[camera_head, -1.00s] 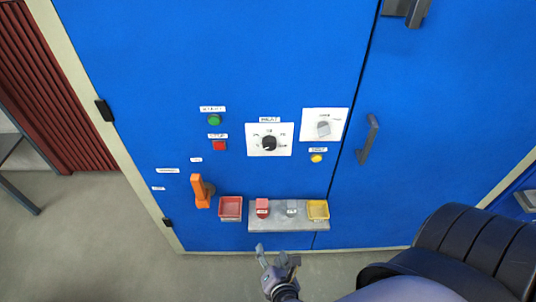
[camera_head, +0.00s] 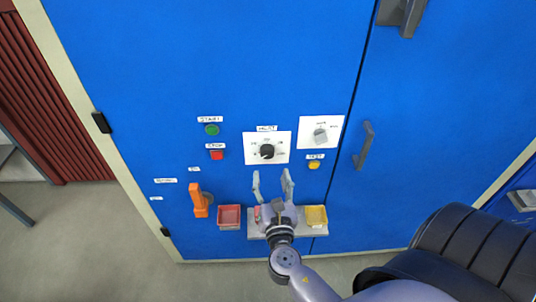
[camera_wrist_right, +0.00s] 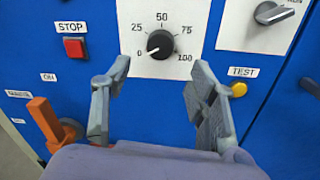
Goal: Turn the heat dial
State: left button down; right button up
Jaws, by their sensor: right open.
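The heat dial (camera_head: 267,152) is a round black knob on a white plate on the blue cabinet front. In the right wrist view the dial (camera_wrist_right: 160,44) has a scale from 0 to 100, and its white mark points to the lower left, towards 0. My right gripper (camera_head: 272,179) is open and empty, just below the dial with its fingers pointing up at it. In the right wrist view the fingers (camera_wrist_right: 156,84) stand left and right below the knob, apart from it. My left gripper is not in view.
A red STOP button (camera_head: 217,155) and green START button (camera_head: 212,130) are left of the dial. A grey rotary switch (camera_head: 320,136) and yellow TEST button (camera_head: 314,165) are right. An orange lever (camera_head: 198,203), red tray (camera_head: 229,216) and yellow tray (camera_head: 316,216) are below.

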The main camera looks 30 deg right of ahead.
aim_at(268, 156)
jog(key=p+x, duration=0.1)
jog(key=x, duration=0.6)
jog(key=shift+w+d, duration=0.15)
jog(key=shift+w, duration=0.1)
jog(key=shift+c, duration=0.3)
jog(key=c, duration=1.1)
